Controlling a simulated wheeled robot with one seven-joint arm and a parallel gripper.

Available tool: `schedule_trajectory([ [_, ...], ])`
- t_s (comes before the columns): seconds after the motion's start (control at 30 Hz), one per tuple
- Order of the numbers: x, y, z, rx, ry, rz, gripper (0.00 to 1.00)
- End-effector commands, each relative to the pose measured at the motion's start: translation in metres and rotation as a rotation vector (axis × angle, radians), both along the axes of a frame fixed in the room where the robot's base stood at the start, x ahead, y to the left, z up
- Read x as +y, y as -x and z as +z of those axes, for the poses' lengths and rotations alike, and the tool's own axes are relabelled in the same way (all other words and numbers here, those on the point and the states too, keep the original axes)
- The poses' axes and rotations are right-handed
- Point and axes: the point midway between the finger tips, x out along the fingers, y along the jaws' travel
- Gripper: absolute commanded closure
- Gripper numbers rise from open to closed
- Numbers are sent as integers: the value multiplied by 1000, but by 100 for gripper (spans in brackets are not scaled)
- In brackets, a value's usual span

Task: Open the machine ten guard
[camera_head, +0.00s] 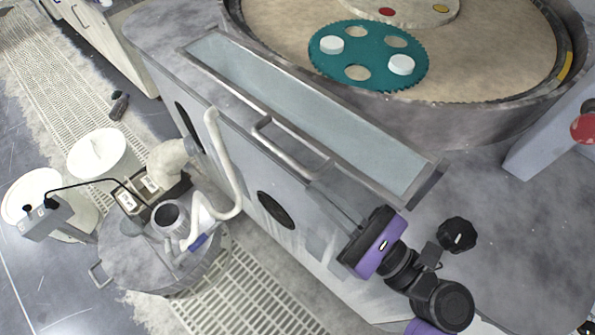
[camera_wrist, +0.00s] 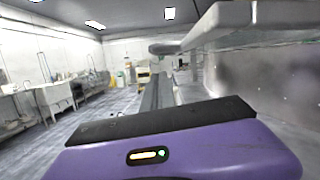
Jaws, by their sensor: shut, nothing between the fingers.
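The guard (camera_head: 318,115) is a long, clear, metal-framed panel along the front edge of the machine, beside the round platen bowl. It lies low and tilted in the head view. Its bar handle (camera_head: 288,153) stands out from the front long edge. My gripper (camera_head: 325,192) is shut and empty, its slim fingers pointing up-left, just beyond the handle's lower right end. I cannot tell whether they touch it. In the wrist view the shut fingers (camera_wrist: 158,92) reach forward beyond the purple gripper body, and a pale bar (camera_wrist: 218,22) hangs close at upper right.
The platen bowl (camera_head: 480,108) holds a teal toothed carrier (camera_head: 340,72) with white discs. A metal drum with a hose (camera_head: 150,255) and white buckets (camera_head: 98,152) stand on the floor at left. A red button (camera_head: 584,128) is at right. Grating floor (camera_head: 245,290) runs along the front.

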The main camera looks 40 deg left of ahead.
Motion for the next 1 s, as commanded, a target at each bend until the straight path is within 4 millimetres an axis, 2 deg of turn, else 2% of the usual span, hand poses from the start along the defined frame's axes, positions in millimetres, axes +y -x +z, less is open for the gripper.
schedule_trajectory([
  [0.23, 22, -3, 4, -46, 6, 3, 100],
  [0.5, 67, -5, 16, -45, 5, 4, 100],
  [0.7, 93, -6, 22, -45, 5, 3, 100],
  [1.0, 103, -6, 23, -44, 6, 0, 100],
])
